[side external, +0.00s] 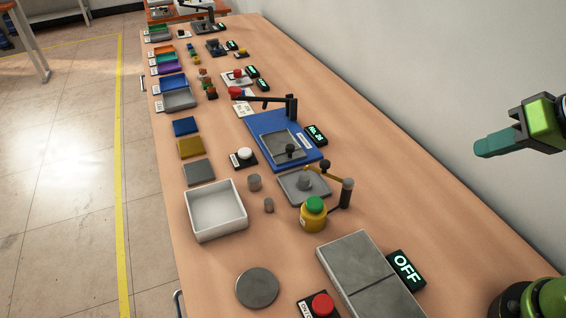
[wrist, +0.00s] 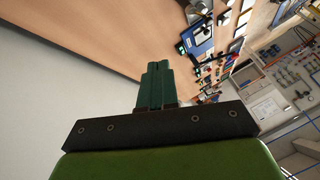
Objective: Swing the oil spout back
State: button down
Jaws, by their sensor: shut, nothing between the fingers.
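The oil spout (side external: 322,174) is a thin brass arm with a dark knob, joined to a dark grey post (side external: 345,196) in the side external view. It reaches left from the post over a grey tray (side external: 318,197) with a small grey cylinder on it. A yellow oil can with a green cap (side external: 314,214) stands in front of the post. My gripper (side external: 481,149) is at the far right, raised and well apart from the spout. Its teal fingers are shut and empty; they also show in the wrist view (wrist: 156,68). I cannot make out the spout in the wrist view.
A grey two-part plate (side external: 368,278) with an OFF display (side external: 404,269) and a red button (side external: 322,304) lies in front. A white box (side external: 216,211) stands left. A blue fixture (side external: 268,125) with a black arm lies behind. The right strip along the wall is clear.

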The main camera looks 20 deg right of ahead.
jog(key=c, duration=1.7)
grip_release()
jog(key=o, duration=0.7)
jog(key=w+a, duration=0.1)
jog(key=w+a+f+n+g, duration=0.1)
jog(key=w, duration=0.1)
jog(key=shift+g, duration=0.3)
jog(key=shift+o, duration=0.4)
jog(key=w+a+r+n+g, duration=0.1)
jog(key=w+a+n+g, duration=0.1)
jog(key=w, duration=0.6)
jog(key=a+n, duration=0.1)
jog(key=a, duration=0.1)
jog(key=shift+a+r, duration=0.15)
jog(key=shift+a, duration=0.25)
jog(key=n+g+h, duration=0.2)
jog(key=n+g, duration=0.2)
jog(key=n, duration=0.5)
send_over(325, 162)
notch_tip(325, 162, down, 16)
jog(key=shift+r, duration=0.25)
jog(key=shift+c, duration=0.4)
grip_shut()
